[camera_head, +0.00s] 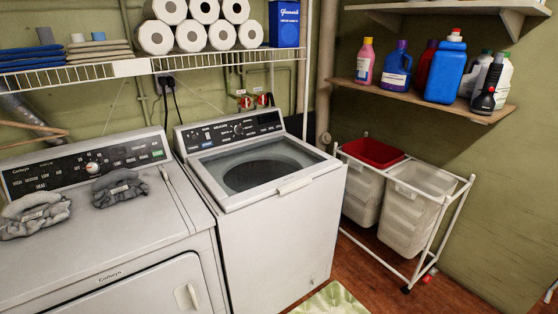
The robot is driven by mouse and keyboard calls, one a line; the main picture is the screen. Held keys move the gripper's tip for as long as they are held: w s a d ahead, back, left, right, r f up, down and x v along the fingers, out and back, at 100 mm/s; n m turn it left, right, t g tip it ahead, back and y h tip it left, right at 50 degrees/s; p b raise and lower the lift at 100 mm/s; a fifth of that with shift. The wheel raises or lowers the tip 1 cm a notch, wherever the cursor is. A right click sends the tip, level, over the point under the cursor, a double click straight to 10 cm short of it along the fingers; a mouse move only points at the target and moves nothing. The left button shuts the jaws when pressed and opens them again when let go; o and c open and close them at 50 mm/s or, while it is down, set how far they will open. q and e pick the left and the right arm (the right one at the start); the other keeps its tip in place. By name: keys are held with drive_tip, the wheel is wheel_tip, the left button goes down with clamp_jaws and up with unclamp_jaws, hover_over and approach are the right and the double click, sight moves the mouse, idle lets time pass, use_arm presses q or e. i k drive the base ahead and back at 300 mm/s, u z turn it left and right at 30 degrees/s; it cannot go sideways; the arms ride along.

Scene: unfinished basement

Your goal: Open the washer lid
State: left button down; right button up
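The white top-loading washer (280,240) stands in the middle of the head view, with a dark control panel (230,131) along its back. Its lid (258,168) lies flat on top and looks shut. The lid has a pale frame around a glassy window, and a dark round opening shows through it. A white handle (295,186) sticks out at the lid's front edge, right of its middle. Neither of my grippers is in view.
A white dryer (110,240) with two crumpled grey cloth items (120,187) stands close on the left. A wheeled frame with laundry bins (410,200) is at the right. A wire shelf (130,67) hangs above, and a bottle shelf (430,100) is at right.

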sight(284, 185)
drive_tip(key=z, duration=1.55)
drive_tip(key=i, duration=1.3)
drive_tip(key=u, duration=0.25)
